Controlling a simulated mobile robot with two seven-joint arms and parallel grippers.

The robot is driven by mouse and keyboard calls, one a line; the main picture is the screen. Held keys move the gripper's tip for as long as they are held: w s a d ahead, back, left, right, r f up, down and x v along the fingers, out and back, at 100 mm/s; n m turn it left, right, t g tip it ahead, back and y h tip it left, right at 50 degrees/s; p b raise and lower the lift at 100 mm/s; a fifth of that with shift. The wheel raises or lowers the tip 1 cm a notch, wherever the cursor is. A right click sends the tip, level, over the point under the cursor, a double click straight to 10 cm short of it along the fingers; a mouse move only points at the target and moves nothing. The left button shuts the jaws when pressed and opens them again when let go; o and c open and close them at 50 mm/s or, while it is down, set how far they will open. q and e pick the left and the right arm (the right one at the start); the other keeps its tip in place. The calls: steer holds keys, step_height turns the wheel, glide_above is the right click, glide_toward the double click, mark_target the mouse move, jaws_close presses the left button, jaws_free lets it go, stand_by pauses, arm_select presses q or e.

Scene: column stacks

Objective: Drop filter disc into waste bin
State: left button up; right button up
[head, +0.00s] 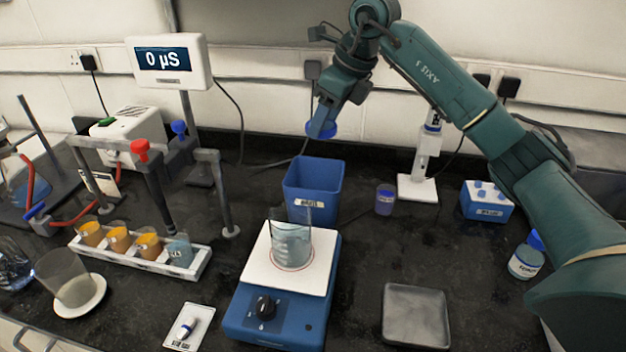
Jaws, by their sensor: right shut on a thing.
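My right gripper (325,118) points down at the back of the bench, above the blue waste bin (297,200). It is shut on a small round blue thing, which I take to be the filter disc (321,132); the fingers hide part of it. The disc is held above the bin's rim and apart from it. The bin is upright and open at the top, with a white label on its front. Its inside is mostly hidden by its front wall. My left gripper is not in view.
A blue stirrer (270,317) with a glass beaker (291,246) stands in front of the bin. A purple-blue jar (385,200) and a white stand (417,189) are to its right. A rack of cups (190,265) is left. A grey tray (416,316) lies front right.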

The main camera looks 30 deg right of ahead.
steer(key=shift+w+d+f, duration=0.1)
steer(key=shift+w+d, duration=0.05)
steer(key=shift+w, duration=0.2)
steer(key=shift+s+f+b, duration=0.15)
steer(key=shift+f+b, duration=0.4)
steer(key=shift+b, duration=0.15)
step_height(320, 180, down, 4)
steer(key=b, duration=0.4)
steer(key=shift+f, duration=0.25)
steer(key=o, duration=1)
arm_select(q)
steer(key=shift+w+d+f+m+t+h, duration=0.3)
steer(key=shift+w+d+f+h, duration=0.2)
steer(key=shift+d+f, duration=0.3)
arm_select(e)
steer(key=shift+r, duration=0.1)
